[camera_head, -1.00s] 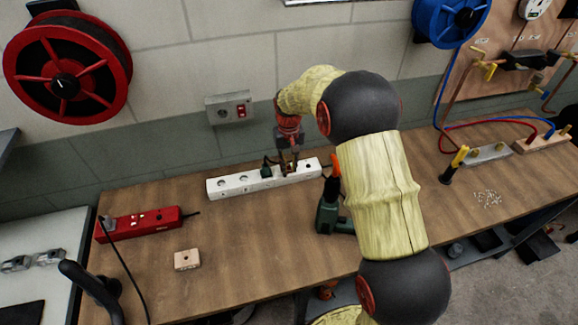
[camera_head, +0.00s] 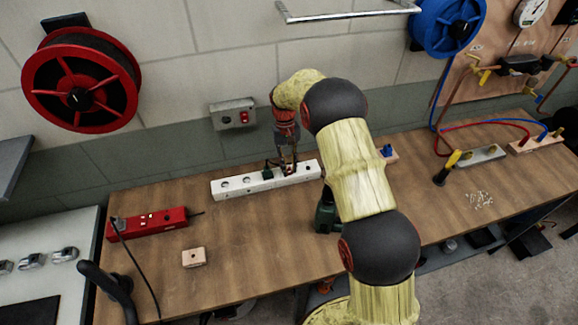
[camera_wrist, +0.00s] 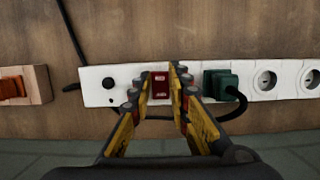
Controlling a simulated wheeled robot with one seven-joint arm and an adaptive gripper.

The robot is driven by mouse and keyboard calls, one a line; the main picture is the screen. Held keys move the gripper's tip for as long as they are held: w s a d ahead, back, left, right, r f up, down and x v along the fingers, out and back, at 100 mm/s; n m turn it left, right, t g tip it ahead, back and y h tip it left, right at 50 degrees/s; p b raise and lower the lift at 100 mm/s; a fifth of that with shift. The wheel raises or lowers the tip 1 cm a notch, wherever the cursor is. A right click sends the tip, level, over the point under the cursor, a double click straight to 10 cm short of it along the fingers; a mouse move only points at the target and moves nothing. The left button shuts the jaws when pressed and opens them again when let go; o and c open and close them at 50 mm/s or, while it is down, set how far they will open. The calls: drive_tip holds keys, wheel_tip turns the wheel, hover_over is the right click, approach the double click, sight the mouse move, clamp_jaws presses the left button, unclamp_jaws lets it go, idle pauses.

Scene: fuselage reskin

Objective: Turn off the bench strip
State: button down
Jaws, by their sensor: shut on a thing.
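The bench strip is a long white socket strip (camera_head: 236,187) lying along the back of the wooden bench. In the wrist view the strip (camera_wrist: 297,66) shows round sockets at right, a green plug (camera_wrist: 219,84) with a dark cable, a red switch (camera_wrist: 160,86) and a black round knob (camera_wrist: 109,83). My gripper (camera_head: 288,168) points down at the strip's right half. In the wrist view my gripper (camera_wrist: 159,76) has one fingertip on each side of the red switch and is shut on it. Whether the switch is on or off I cannot tell.
A red socket strip (camera_head: 150,224) and a small wooden block (camera_head: 194,258) lie at the bench's left. A wall box with a red switch (camera_head: 234,115) is above the white strip. A green tool (camera_head: 326,216) stands behind my arm. The bench's front middle is clear.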

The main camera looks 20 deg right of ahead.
sight(288, 167)
drive_tip(key=c, duration=1.7)
unclamp_jaws()
drive_tip(key=v, duration=0.7)
drive_tip(key=shift+w+r, duration=0.1)
drive_tip(key=shift+r, duration=0.1)
drive_tip(key=shift+w, duration=0.1)
